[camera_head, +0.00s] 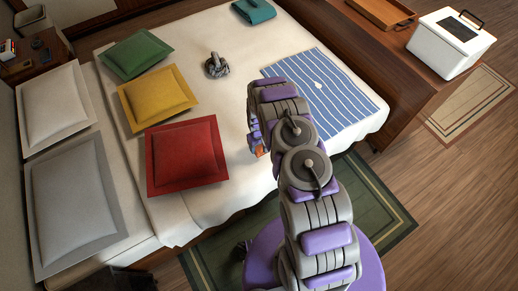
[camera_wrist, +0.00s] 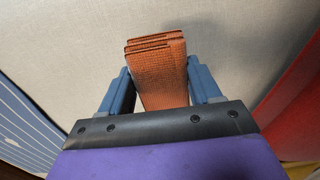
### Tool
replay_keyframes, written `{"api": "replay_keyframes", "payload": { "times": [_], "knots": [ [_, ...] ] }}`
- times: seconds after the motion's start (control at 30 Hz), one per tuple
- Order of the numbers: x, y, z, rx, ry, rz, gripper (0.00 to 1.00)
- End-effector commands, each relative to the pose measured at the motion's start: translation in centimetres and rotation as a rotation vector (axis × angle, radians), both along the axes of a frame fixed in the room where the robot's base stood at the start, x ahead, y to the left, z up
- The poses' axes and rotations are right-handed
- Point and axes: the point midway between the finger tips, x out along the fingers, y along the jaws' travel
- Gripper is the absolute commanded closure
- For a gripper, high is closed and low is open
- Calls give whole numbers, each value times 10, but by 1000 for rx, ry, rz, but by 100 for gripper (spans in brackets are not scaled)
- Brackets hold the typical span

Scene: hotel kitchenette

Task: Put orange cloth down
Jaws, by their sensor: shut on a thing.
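The orange cloth (camera_wrist: 160,70) is folded into a thick stack and sits between the two blue fingers of my gripper (camera_wrist: 159,90) in the wrist view. My gripper is shut on it. Pale bed cover fills the view behind the cloth; I cannot tell whether the cloth touches it. In the head view a small orange bit of the cloth (camera_head: 260,151) shows beside my gripper (camera_head: 256,140), over the bed's near edge; my arm hides most of it.
The bed (camera_head: 215,110) holds red (camera_head: 187,155), yellow (camera_head: 157,97) and green (camera_head: 135,53) cushions, a grey object (camera_head: 216,67), a blue striped cloth (camera_head: 335,100) and a folded teal cloth (camera_head: 254,11). Bare cover lies between the cushions and the striped cloth. A white box (camera_head: 450,43) stands right.

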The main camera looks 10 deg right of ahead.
Motion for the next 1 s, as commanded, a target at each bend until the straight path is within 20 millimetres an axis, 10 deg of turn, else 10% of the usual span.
{"api": "replay_keyframes", "payload": {
  "times": [0.7,0.73,1.0],
  "knots": [
    [4,-3,-37,-1,0,-1,61],
    [4,-3,-38,-1,0,-1,36],
    [4,-3,-37,-1,0,-1,12]
  ]
}}
